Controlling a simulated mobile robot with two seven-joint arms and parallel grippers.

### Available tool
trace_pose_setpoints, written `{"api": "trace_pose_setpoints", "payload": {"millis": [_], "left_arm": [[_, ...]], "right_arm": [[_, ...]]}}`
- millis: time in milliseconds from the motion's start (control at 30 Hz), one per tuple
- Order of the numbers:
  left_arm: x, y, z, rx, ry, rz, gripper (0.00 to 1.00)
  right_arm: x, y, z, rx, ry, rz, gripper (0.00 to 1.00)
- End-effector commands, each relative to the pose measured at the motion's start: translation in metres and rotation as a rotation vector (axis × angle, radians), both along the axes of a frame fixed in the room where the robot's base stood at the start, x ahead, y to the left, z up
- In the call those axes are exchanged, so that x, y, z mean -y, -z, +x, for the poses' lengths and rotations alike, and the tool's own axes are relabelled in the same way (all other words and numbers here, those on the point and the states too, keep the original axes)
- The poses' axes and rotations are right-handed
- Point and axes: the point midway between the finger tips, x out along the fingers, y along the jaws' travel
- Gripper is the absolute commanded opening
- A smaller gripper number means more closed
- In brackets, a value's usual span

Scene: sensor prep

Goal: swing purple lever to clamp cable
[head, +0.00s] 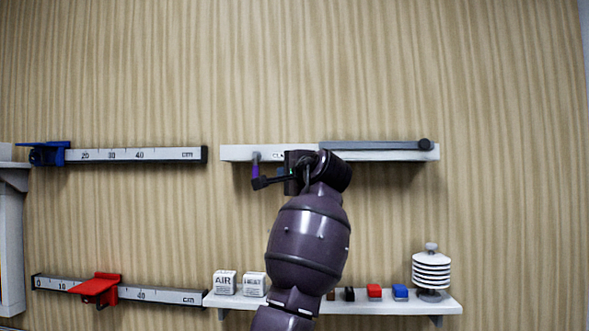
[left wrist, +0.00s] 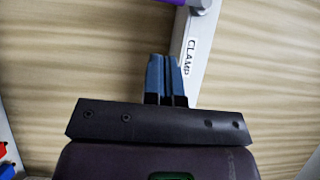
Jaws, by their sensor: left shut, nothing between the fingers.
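The purple lever (head: 255,170) hangs at the left end of a white wall-mounted bar (head: 235,153) marked "CLA…" in the head view. A purple part of it also shows at the top edge of the left wrist view (left wrist: 158,2), beyond the fingertips. My left gripper (head: 261,183) is beside the lever's lower end in the head view; I cannot tell whether it touches. In the left wrist view its blue fingers (left wrist: 167,76) are together and empty, near the CLAMP label (left wrist: 190,57). A dark grey strip (head: 372,145) lies along the bar; I cannot tell whether it is the cable. My right gripper is out of view.
Two rulers hang at left, with a blue slider (head: 47,152) and a red slider (head: 97,289). A lower white shelf (head: 400,307) holds labelled blocks (head: 225,282), small coloured pieces (head: 374,291) and a stacked white disc sensor (head: 431,270). The wall at upper right is clear.

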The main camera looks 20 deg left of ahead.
Motion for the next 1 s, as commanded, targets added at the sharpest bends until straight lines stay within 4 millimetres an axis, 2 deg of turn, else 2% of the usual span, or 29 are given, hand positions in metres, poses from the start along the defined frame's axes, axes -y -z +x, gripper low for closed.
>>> {"api": "trace_pose_setpoints", "payload": {"millis": [167, 300, 433, 600, 1000], "left_arm": [[-0.024, -0.001, 0.021, -0.002, -0.002, 0.001, 0.00], [-0.043, 0.000, 0.017, 0.000, -0.001, -0.001, 0.00], [-0.055, 0.000, 0.016, 0.000, -0.001, 0.000, 0.00], [-0.060, 0.000, 0.016, -0.001, 0.000, 0.000, 0.00], [-0.060, 0.001, 0.015, -0.001, 0.000, 0.005, 0.00]], "right_arm": [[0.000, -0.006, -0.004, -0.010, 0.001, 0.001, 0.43], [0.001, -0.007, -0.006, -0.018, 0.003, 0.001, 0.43], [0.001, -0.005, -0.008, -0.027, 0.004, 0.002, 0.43], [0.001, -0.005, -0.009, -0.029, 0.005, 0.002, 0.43], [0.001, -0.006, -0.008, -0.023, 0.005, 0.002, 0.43]]}}
